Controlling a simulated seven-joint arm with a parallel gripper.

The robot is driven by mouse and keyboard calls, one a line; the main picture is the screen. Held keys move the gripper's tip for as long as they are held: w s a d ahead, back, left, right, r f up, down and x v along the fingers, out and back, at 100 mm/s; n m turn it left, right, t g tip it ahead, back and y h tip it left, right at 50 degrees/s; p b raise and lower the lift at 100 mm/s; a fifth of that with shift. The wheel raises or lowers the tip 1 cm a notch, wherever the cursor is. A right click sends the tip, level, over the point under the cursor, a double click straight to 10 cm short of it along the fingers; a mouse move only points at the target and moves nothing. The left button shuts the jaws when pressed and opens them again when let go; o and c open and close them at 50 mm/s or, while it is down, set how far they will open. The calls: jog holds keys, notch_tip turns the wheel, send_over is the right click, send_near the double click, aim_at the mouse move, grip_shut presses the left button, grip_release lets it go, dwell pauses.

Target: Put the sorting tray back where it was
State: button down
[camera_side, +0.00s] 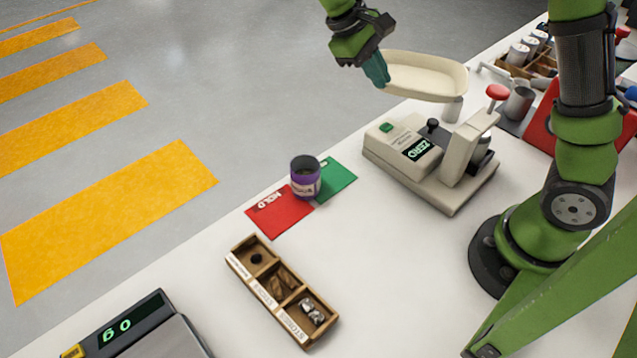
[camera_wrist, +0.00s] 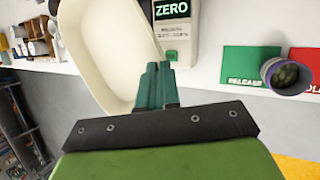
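A cream oval tray (camera_side: 428,76), shallow and empty-looking, is in the air above the far edge of the bench in the side view. My gripper (camera_side: 377,70) is shut on the rim at its left end. In the wrist view, the tray (camera_wrist: 105,50) lies left of and beyond my teal fingers (camera_wrist: 155,85), which are close together at its rim. The tray looks roughly level in the side view, and the fingers hide part of its rim.
A cream meter (camera_side: 405,148) reading ZERO stands below. A purple can (camera_side: 305,176) stands across the red HOLD card (camera_side: 275,212) and green RELEASE card (camera_side: 340,180). A wooden compartment box (camera_side: 240,262) and a scale (camera_side: 160,340) are nearer. A wooden rack (camera_side: 545,65) and metal cup (camera_side: 519,103) are at right.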

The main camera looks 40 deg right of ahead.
notch_tip(320, 180, up, 4)
jog(key=s+a+m+t+y, duration=0.1)
jog(key=s+a+m+y, duration=0.35)
jog(key=m, duration=0.75)
jog(key=s+a+m+t+y, duration=0.1)
jog(key=s+a+m+y, duration=0.4)
jog(key=m, duration=0.7)
jog(key=shift+y, duration=0.55)
jog(key=f, duration=2.1)
jog(key=shift+w+f, duration=0.15)
jog(key=shift+w, duration=0.25)
jog(key=shift+f, duration=0.15)
jog(key=c, duration=1.8)
grip_release()
jog(key=shift+f, duration=0.1)
jog(key=o, duration=0.4)
jog(key=shift+o, duration=0.2)
